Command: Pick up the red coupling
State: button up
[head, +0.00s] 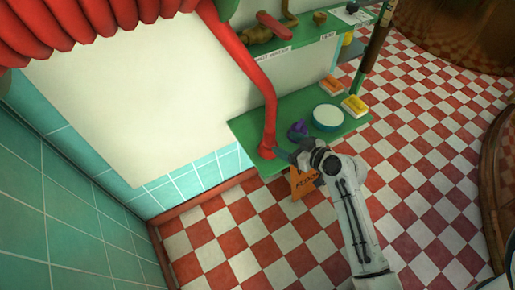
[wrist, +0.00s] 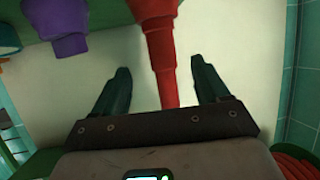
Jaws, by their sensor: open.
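The red coupling (head: 268,148) is at the lower end of a red hose (head: 258,75), by the left end of the green lower shelf (head: 243,126). In the wrist view the red coupling (wrist: 159,45) is stepped, wide at the top and narrower downward. My gripper (head: 282,153) is beside it on the right in the head view. In the wrist view my gripper (wrist: 160,68) is open, one dark green finger on each side of the red piece, with visible gaps on both sides. Whether the fingers reach its depth I cannot tell.
A purple object (head: 298,129), which also shows in the wrist view (wrist: 69,36), sits close by on the shelf. A round white-topped tin (head: 328,117) and a yellow sponge (head: 355,105) stand farther right. An orange floor sign (head: 301,184) is below my gripper. Checkered floor is clear at front.

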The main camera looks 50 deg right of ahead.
aim_at(266, 132)
jog(key=x, duration=1)
jog(key=shift+w+a+f, duration=0.1)
jog(key=shift+w, duration=0.15)
jog(key=c, duration=1)
jog(key=shift+o, duration=0.2)
jog(key=shift+p, duration=0.3)
jog(key=shift+r, duration=0.8)
jog(key=s+r, duration=0.7)
jog(key=s, duration=0.2)
jog(key=s+r, duration=0.4)
jog(key=s, duration=0.1)
jog(key=shift+a+r+p, duration=0.1)
jog(key=shift+r+p, duration=0.2)
jog(key=shift+p, duration=0.05)
